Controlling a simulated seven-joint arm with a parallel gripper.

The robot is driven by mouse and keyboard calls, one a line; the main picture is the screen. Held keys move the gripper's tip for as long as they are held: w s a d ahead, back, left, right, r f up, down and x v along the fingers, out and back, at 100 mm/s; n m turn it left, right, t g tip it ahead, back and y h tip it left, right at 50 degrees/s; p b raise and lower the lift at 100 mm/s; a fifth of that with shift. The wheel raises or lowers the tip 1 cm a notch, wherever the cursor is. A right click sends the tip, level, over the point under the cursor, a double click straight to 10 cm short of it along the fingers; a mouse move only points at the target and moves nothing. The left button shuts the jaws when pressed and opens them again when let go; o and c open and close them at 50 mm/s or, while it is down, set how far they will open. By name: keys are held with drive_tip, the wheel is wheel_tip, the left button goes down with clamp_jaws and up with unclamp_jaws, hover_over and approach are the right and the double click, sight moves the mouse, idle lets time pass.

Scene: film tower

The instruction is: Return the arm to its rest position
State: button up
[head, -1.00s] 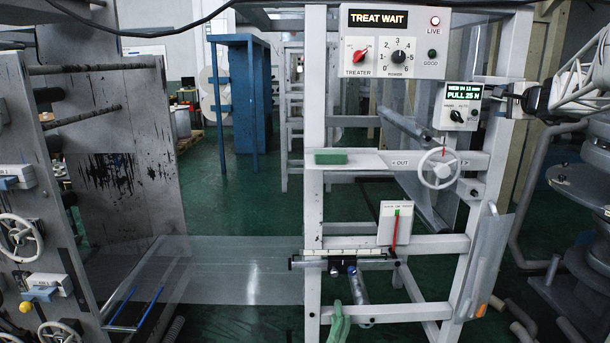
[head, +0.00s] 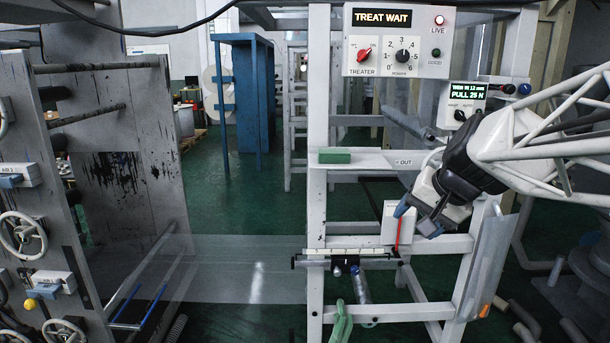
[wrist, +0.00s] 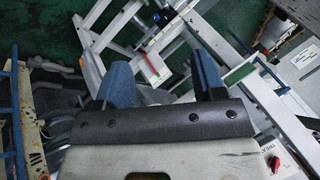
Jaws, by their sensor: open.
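My gripper (head: 416,218) is in front of the right side of the white machine frame (head: 317,215) in the head view. It points down and to the left. Its two blue fingers are apart, with nothing between them. In the wrist view the open fingers (wrist: 160,66) show with a clear gap. My gripper appears close to the small white box with the red lever (head: 396,222), overlapping its right side in the head view; whether they touch I cannot tell.
The treater panel (head: 396,42) reads TREAT WAIT, and the pull panel (head: 463,104) stands right below it. A green block (head: 334,157) lies on the crossbar. A clear film web (head: 240,262) runs low at left. Grey rollers and a side plate (head: 125,150) stand left.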

drive_tip(key=s+a+f+n+g+h, duration=0.1)
drive_tip(key=s+f+n+h, duration=0.1)
drive_tip(key=s+f, duration=0.4)
drive_tip(key=s+a+f+n+g+h, duration=0.1)
drive_tip(key=s+f, duration=0.5)
drive_tip(key=s, duration=0.8)
drive_tip(key=shift+a+n+g+h, duration=0.25)
drive_tip(key=shift+n+g+h, duration=0.2)
drive_tip(key=shift+n, duration=0.35)
